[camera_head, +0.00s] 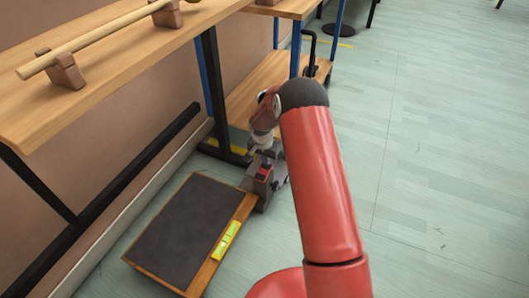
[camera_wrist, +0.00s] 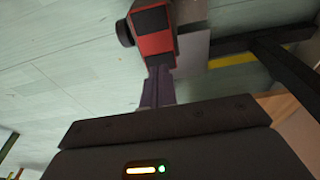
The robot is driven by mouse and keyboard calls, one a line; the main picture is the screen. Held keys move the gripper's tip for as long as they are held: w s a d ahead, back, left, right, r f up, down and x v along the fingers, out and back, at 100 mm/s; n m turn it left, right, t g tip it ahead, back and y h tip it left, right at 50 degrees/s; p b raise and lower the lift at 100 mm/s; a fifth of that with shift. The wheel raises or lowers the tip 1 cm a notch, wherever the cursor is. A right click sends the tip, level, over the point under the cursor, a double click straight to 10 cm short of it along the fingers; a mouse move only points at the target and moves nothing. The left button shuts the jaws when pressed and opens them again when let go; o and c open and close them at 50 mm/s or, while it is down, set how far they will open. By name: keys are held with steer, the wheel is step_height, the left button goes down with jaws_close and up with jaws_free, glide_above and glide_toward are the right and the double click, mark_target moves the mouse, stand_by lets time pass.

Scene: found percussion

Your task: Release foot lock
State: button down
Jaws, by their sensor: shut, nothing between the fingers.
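A small grey device with a red part (camera_head: 262,174), which looks like the foot lock, is on the floor at the corner of a low dark-topped platform (camera_head: 185,230). In the wrist view, a red block with a dark face (camera_wrist: 155,35) and a black round knob on its left shows just beyond my fingers. My gripper (camera_wrist: 159,72) is shut and empty, its narrow dark fingers pointing at the red block. I cannot tell whether they touch it. In the head view my gripper (camera_head: 254,152) is above the device, partly hidden by my red arm.
A wooden bench (camera_head: 110,55) with a long pale stick (camera_head: 95,38) on supports stands at upper left. Its dark legs and blue posts stand near my arm. A yellow-green level-like strip (camera_head: 226,240) lies on the platform's edge. The floor at right (camera_head: 440,150) is clear.

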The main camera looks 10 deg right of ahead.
steer(key=shift+w+f, duration=0.15)
steer(key=shift+f, duration=0.75)
steer(key=shift+d, duration=0.1)
steer(key=shift+w+d+f+g+y, duration=0.2)
steer(key=shift+f+g+y, duration=0.1)
steer(key=shift+f+g, duration=0.1)
steer(key=shift+w+d+f, duration=0.1)
steer(key=shift+w+f, duration=0.05)
steer(key=shift+f, duration=0.25)
steer(key=shift+w+f+b, duration=0.1)
steer(key=shift+f+b, duration=0.1)
steer(key=shift+b, duration=0.6)
steer(key=shift+d, duration=0.1)
steer(key=shift+f, duration=0.1)
step_height(320, 180, up, 15)
steer(key=w+d+p, duration=0.1)
steer(key=w+p, duration=0.1)
steer(key=shift+w+d+p, duration=0.2)
steer(key=shift+w+p, duration=0.1)
steer(key=shift+p, duration=0.1)
